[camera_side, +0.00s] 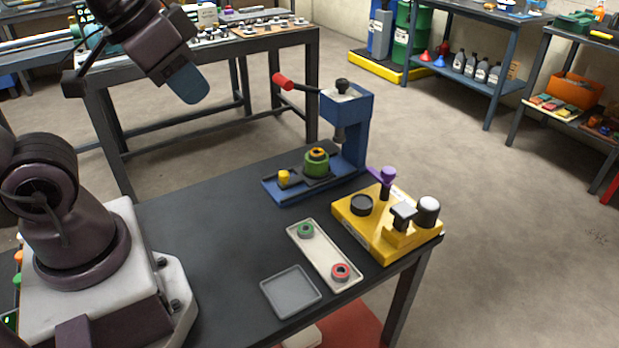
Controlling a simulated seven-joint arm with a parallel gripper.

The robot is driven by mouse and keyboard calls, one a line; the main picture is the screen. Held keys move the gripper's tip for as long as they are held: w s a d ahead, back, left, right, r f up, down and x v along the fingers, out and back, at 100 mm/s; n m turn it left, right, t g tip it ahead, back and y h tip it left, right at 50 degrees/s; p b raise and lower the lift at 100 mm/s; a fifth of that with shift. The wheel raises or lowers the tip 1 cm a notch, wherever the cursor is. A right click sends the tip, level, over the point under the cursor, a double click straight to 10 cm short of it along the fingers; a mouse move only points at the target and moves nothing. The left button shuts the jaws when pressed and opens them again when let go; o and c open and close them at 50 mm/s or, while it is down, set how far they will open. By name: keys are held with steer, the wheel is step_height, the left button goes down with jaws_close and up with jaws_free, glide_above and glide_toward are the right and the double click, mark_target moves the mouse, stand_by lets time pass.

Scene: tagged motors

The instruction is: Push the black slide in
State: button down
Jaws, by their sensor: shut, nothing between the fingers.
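A blue press (353,125) stands toward the back of the dark table, with a red-tipped lever (283,82) at its upper left. On its base is a black slide (304,184) with a yellow knob (284,177) at its left end. A green round part (317,167) with a yellow-orange top sits on the slide. It appears to sit left of and in front of the press's vertical ram (340,134). My gripper (188,88) is high at upper left, well away from the slide, with its blue-grey fingers shut and empty.
A yellow fixture (385,245) with a purple knob (387,175) stands right of the press. In front lie a beige tray (322,258) holding a green and a red ring, and an empty grey tray (291,292). The table's left middle is clear.

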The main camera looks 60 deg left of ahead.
steer(key=c, duration=1.8)
jaws_free()
steer(key=shift+c, duration=0.2)
steer(key=o, duration=0.4)
steer(key=shift+d+f, duration=0.1)
steer(key=o, duration=0.6)
steer(key=f+g, duration=0.1)
steer(key=w+f, duration=0.1)
steer(key=f, duration=0.1)
steer(key=w+f+g, duration=0.1)
steer(key=shift+f+g, duration=0.15)
steer(key=shift+g, duration=0.15)
steer(key=shift+c, duration=0.2)
steer(key=n+y, duration=0.3)
steer(key=n, duration=0.6)
glide_toward(283, 174)
steer(key=x, duration=0.9)
